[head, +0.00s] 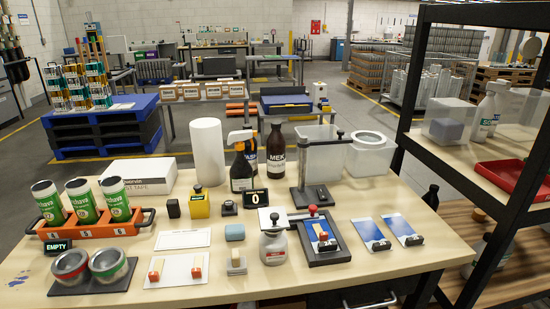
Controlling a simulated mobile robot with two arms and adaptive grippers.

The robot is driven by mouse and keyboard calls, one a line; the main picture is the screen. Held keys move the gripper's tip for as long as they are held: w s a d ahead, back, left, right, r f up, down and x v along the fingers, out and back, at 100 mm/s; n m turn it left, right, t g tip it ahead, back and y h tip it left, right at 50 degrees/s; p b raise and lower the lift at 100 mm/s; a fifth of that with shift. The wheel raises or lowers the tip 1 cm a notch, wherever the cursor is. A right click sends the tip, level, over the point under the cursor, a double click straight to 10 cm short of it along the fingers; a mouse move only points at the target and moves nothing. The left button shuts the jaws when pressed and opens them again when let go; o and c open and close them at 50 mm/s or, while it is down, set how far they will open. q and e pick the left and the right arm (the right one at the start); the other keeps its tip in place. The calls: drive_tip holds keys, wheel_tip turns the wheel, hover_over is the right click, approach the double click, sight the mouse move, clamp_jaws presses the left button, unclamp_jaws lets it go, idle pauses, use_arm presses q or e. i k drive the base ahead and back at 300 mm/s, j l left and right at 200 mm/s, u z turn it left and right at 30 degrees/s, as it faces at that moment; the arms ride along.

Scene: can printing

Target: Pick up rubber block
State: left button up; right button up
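No label marks the rubber block. A small blue-grey block (235,232) with rounded edges lies alone near the middle of the light wooden table (330,275). A small black block (173,208) stands left of a yellow container (200,204). Which of the two is the rubber block I cannot tell. In front of the blue-grey block is a pale block with an upright wooden piece (236,263). Neither of my grippers is in view.
An orange rack (90,229) holds green cans at the left. A metal jar (273,247) and a press with a black stand (312,195) are right of the blue-grey block. A white card (183,239) lies left of it. A dark shelf (440,165) borders the right.

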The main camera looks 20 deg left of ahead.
sight(173, 205)
drive_tip(key=u, duration=1.45)
drive_tip(key=i+j+z, duration=0.35)
drive_tip(key=i+j, duration=0.2)
drive_tip(key=j, duration=0.25)
